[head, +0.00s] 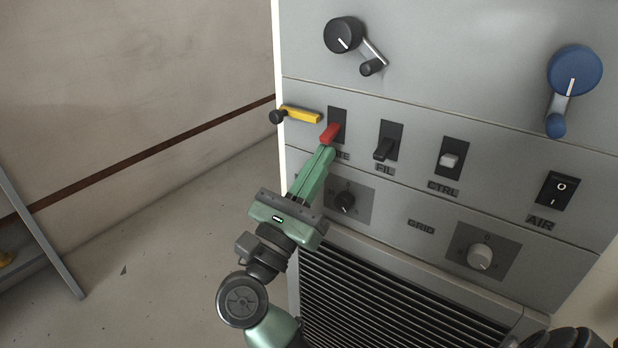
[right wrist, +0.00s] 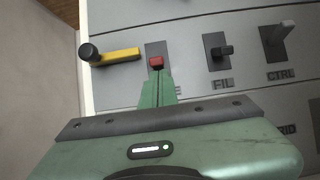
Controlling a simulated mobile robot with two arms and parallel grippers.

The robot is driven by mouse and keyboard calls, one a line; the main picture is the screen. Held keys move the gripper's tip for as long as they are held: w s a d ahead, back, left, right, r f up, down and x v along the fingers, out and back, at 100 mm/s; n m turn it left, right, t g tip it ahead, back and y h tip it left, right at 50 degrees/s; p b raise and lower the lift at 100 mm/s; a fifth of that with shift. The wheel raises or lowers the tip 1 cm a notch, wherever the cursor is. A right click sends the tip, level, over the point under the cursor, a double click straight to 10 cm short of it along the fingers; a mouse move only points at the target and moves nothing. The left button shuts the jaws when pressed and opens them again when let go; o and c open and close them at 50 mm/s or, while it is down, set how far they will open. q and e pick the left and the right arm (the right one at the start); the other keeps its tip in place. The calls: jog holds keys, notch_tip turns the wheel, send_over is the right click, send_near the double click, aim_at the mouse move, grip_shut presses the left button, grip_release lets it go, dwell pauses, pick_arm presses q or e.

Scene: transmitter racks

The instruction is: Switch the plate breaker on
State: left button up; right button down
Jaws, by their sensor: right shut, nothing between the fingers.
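The plate breaker is a red lever (head: 329,134) on a dark backing plate (head: 338,116), at the left end of a row of switches on the grey rack. Its label is mostly covered by my gripper; only its last letters show. The lever sticks out and hangs toward the lower part of its plate. My right gripper (head: 325,153) is shut and empty, with its green fingertips just below the red lever. In the right wrist view the red lever (right wrist: 156,62) stands right above the fingertips (right wrist: 158,76); I cannot tell whether they touch. My left gripper is not in view.
A yellow handle (head: 302,115) with a black knob sticks out left of the breaker. To the right are the FIL lever (head: 384,148), the CTRL switch (head: 449,160) and the AIR rocker (head: 558,190). A black crank (head: 343,35) and a blue crank (head: 575,70) are above.

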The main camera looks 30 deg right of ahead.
jog(key=shift+d+r, duration=0.15)
